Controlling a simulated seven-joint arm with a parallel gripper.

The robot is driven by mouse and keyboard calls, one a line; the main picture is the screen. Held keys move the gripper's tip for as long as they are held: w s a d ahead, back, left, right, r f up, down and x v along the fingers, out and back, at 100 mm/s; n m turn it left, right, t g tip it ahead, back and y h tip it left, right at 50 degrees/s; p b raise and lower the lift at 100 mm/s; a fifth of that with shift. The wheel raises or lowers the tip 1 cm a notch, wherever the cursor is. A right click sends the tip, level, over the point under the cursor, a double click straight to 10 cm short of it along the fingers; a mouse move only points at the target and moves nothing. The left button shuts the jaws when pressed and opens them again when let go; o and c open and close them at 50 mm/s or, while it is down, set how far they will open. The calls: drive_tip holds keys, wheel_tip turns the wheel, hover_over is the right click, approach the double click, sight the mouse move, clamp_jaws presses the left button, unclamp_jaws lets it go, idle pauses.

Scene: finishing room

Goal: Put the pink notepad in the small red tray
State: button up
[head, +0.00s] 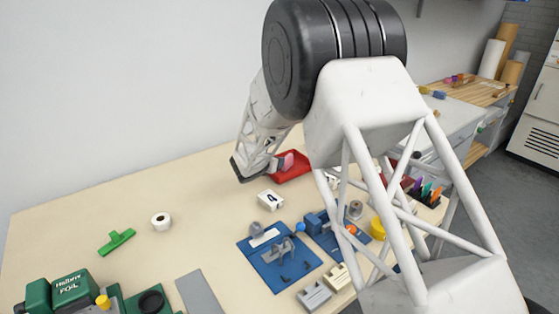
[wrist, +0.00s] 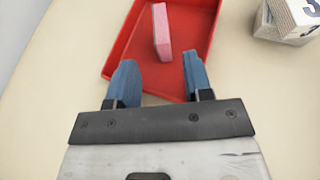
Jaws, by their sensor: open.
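The pink notepad (wrist: 162,32) stands on its narrow edge inside the small red tray (wrist: 122,62) in the wrist view. In the head view the red tray (head: 297,174) sits toward the back of the table, with the pink notepad (head: 288,162) partly hidden by my arm. My gripper (wrist: 158,82) is open, its two blue fingertips apart with nothing between them. The fingertips are over the near part of the tray, short of the notepad and apart from it. In the head view the fingers are mostly hidden by my arm.
A numbered block (head: 270,200) lies close to the tray; it also shows in the wrist view (wrist: 289,20). Blue fixtures (head: 280,262) stand nearer the front. A tape roll (head: 161,221) and green clip (head: 117,240) are left. The table behind them is clear.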

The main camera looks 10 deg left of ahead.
drive_tip(key=shift+v, duration=1.15)
drive_tip(key=s+d+r+m+g+h, duration=0.1)
drive_tip(key=s+d+r+m+g, duration=0.1)
drive_tip(key=s+d+r+m, duration=0.6)
drive_tip(key=s+d+r+m+g, duration=0.35)
drive_tip(key=s+d, duration=0.25)
drive_tip(key=d, duration=0.5)
drive_tip(key=s+d+r+m+g+h, duration=0.1)
drive_tip(key=s+d+r+m+g, duration=0.1)
drive_tip(key=s+d+r+m, duration=0.6)
drive_tip(key=s+d+m+y, duration=0.2)
drive_tip(key=s+d+m, duration=0.1)
drive_tip(key=s, duration=0.8)
drive_tip(key=s+d+m+g+y, duration=0.1)
drive_tip(key=s+m, duration=0.4)
drive_tip(key=s, duration=0.6)
drive_tip(key=s+d+m+g+y, duration=0.1)
drive_tip(key=s+d+m+y, duration=0.3)
drive_tip(key=s, duration=0.7)
drive_tip(key=shift+s+d+f, duration=0.15)
drive_tip(key=shift+s+d, duration=0.25)
drive_tip(key=shift+d, duration=0.45)
